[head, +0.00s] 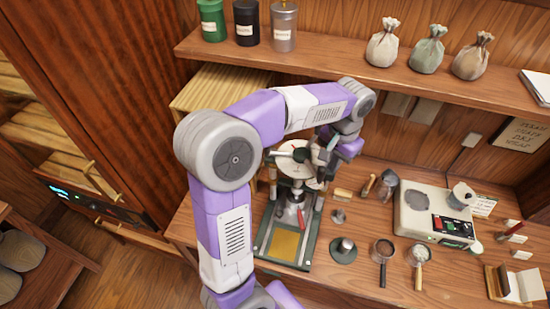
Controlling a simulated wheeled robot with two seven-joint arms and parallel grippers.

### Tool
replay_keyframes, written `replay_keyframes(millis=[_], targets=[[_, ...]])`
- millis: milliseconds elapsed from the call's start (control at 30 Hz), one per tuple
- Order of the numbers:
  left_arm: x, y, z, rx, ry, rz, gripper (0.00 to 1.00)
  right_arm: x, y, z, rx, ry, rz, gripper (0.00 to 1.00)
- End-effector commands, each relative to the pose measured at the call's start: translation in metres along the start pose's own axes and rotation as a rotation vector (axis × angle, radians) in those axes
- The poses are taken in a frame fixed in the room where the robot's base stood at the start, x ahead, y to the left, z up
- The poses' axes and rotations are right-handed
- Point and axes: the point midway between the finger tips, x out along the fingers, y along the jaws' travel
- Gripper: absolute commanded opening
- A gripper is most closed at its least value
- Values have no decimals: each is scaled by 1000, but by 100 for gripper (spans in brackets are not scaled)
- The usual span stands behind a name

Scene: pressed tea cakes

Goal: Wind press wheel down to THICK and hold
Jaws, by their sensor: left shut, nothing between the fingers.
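The press (262,245) stands on the bench, with a dark green base and a yellowish plate at its front. Its pale round wheel (290,172) lies flat on top, with a dark knob on it. A red-tipped part sits lower on the press. No THICK mark can be read at this size. My left arm arches over from the front, and my left gripper (318,164) is at the right part of the wheel, shut and empty. Whether its fingers touch the wheel cannot be told. My right gripper is not in view.
A pale scale (430,217) stands to the right, with a dark round weight (344,250) and two round strainers in front. A shelf (350,71) with canisters and cloth bags runs above the bench. A slatted wooden box (215,88) is behind my arm.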

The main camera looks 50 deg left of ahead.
Motion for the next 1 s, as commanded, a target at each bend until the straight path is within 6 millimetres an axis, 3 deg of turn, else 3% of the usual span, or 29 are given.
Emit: replay_keyframes(millis=[533,1000], targets=[[0,-4,14,-1,-1,0,0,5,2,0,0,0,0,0],[1,-11,47,0,-3,1,0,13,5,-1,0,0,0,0]])
